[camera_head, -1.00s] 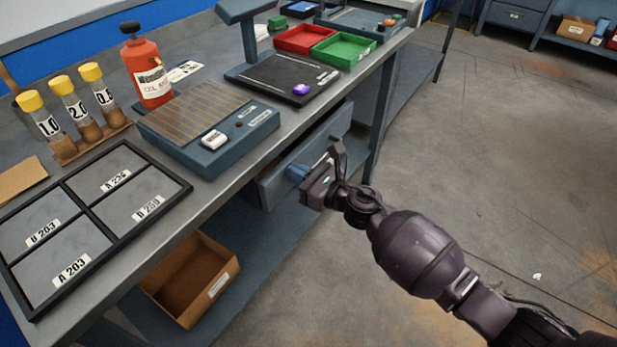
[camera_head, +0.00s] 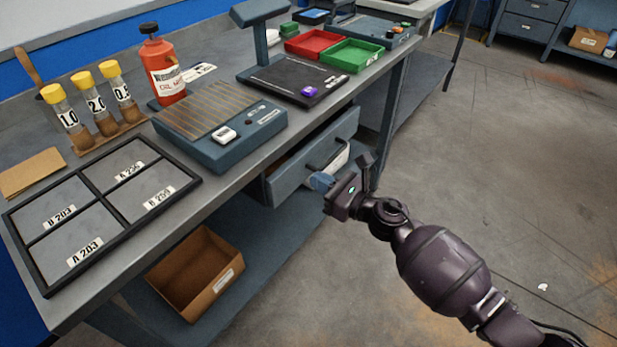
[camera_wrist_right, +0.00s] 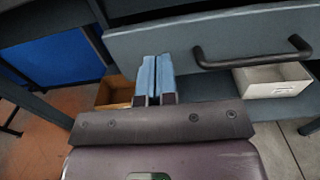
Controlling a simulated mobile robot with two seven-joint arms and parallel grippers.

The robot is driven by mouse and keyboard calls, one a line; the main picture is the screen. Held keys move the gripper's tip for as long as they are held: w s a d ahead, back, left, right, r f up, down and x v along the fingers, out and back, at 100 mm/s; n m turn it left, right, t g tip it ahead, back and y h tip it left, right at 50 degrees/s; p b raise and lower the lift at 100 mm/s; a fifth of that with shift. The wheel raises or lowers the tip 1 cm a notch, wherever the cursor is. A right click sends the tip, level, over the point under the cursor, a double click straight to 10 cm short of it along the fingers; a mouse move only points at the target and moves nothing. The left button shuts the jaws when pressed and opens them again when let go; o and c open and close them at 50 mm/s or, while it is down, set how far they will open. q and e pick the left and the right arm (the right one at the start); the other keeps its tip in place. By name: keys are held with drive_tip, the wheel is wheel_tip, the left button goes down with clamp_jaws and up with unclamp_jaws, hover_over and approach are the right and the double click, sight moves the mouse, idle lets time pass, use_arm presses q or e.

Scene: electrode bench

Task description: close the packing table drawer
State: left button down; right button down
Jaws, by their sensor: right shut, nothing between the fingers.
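The packing table drawer (camera_head: 288,178) is partly open below the table top. Its grey front with a dark bar handle (camera_head: 328,157) stands out from the table. The drawer front (camera_wrist_right: 150,40) and its handle (camera_wrist_right: 250,62) also show in the right wrist view. My right gripper (camera_head: 320,181) is just in front of the drawer front, beside and below the handle. Its blue fingertips (camera_wrist_right: 155,75) are together with nothing between them, left of the handle in the wrist view. I cannot tell whether they touch the front. My left gripper is out of view.
A cardboard box (camera_head: 195,275) sits on the lower shelf. A white bin (camera_wrist_right: 272,80) shows below the handle in the wrist view. The table top holds a sorting tray (camera_head: 40,275), a red bottle (camera_head: 165,75) and vials.

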use_arm(q)
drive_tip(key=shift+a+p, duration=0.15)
drive_tip(key=shift+p, duration=0.25)
use_arm(e)
drive_tip(key=v, duration=0.8)
drive_tip(key=shift+d, duration=0.35)
drive_tip(key=shift+s+f, duration=0.15)
drive_tip(key=shift+s, duration=0.05)
